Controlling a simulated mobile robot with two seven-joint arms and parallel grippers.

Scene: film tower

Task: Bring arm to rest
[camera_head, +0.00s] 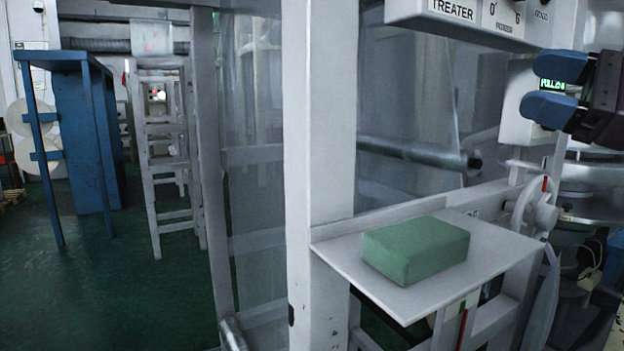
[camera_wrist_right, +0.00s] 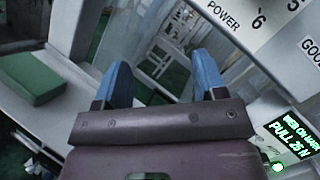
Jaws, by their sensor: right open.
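My right gripper (camera_head: 549,88) is at the upper right of the head view, with blue fingers spread apart and nothing between them. Its fingers also show in the right wrist view (camera_wrist_right: 166,84), open and empty. It is in front of the machine's small display (camera_head: 552,84), partly covering it, and above and to the right of the shelf. A green block (camera_head: 416,249) lies on the white shelf (camera_head: 375,297), apart from the gripper. The block also shows at the left of the right wrist view (camera_wrist_right: 38,76). My left gripper is not in view.
A white control panel marked TREATER (camera_head: 462,30) hangs at the top right, close to my right gripper. A handwheel (camera_head: 536,208) is by the shelf's right end. A white post (camera_head: 318,150) stands left of the shelf. Green floor (camera_head: 130,290) lies open at the left.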

